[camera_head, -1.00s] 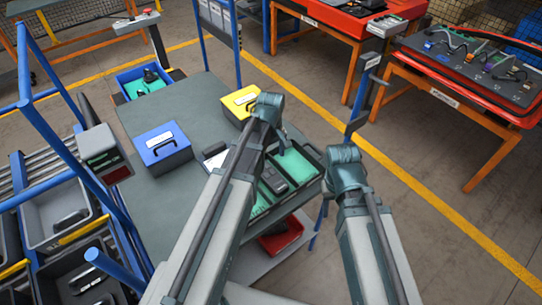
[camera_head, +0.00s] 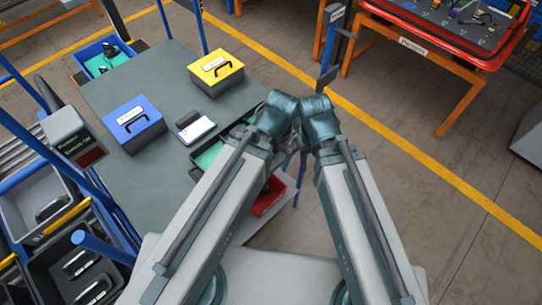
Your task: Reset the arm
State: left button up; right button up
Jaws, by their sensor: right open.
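My two grey arms rise from the bottom of the view, the left arm (camera_head: 215,205) and the right arm (camera_head: 360,210). Their dark teal joints meet closely side by side near the middle. Only a little of my right gripper (camera_head: 292,150) shows below these joints; it is open, and I see nothing held in it. My left gripper is hidden behind its arm. The left arm covers part of a dark tray with green lining (camera_head: 208,157) at the table edge.
The grey table (camera_head: 165,85) bears a blue case (camera_head: 135,122), a yellow case (camera_head: 215,70) and a small device with a white label (camera_head: 196,129). A red bin (camera_head: 268,197) is below its edge. Grey bins (camera_head: 38,203) stand left. Floor (camera_head: 420,200) to the right is clear.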

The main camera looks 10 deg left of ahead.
jog(key=shift+f+b, duration=0.85)
jog(key=shift+f, duration=0.05)
dwell(0.6)
